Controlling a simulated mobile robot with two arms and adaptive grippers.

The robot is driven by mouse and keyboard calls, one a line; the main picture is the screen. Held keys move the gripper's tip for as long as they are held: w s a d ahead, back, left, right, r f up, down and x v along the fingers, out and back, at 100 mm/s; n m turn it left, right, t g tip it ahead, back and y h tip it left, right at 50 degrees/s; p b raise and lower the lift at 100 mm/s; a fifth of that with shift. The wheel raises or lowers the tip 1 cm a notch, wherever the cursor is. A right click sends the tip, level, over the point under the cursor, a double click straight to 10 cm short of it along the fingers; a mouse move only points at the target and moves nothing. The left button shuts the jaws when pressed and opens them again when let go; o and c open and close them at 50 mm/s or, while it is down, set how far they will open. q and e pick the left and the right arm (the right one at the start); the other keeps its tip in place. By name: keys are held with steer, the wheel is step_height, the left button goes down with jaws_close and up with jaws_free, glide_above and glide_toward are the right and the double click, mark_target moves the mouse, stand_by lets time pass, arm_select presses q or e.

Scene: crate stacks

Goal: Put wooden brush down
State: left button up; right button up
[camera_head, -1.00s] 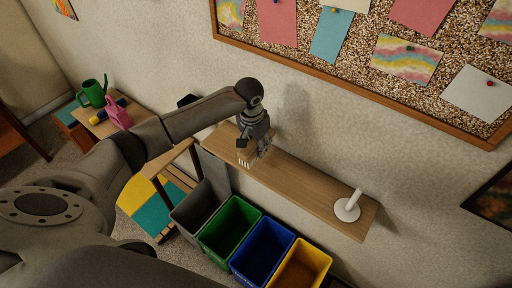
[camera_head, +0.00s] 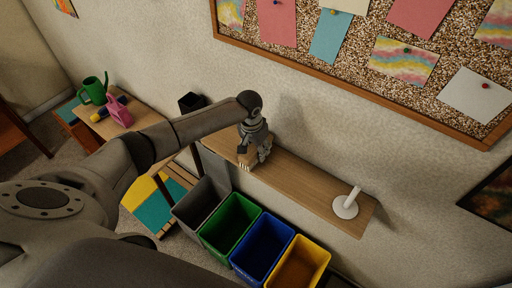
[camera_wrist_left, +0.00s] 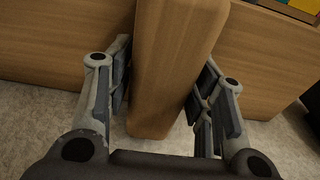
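The wooden brush (camera_head: 247,159) is at the left part of the wall shelf, with its pale bristles showing below my left gripper (camera_head: 254,150). In the left wrist view the brush's smooth wooden body (camera_wrist_left: 168,70) lies between the two fingers of the left gripper (camera_wrist_left: 162,95), with the pads close against its sides. I cannot tell whether the brush touches the shelf. The wooden shelf (camera_head: 300,186) runs along the wall under the gripper. My right gripper is not in view.
A white stand with an upright post (camera_head: 346,207) is at the shelf's right end; the shelf between is clear. Below are grey, green (camera_head: 229,222), blue (camera_head: 262,248) and yellow (camera_head: 299,266) bins. A green watering can (camera_head: 93,90) stands on a side table. A corkboard hangs above.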

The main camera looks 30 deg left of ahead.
mark_target(253, 149)
arm_select(q)
steer(key=shift+o, duration=0.8)
steer(key=shift+r, duration=0.15)
step_height(253, 149, up, 12)
steer(key=s+b, duration=0.1)
steer(key=shift+s+a+b, duration=0.15)
steer(key=shift+s+b, duration=0.2)
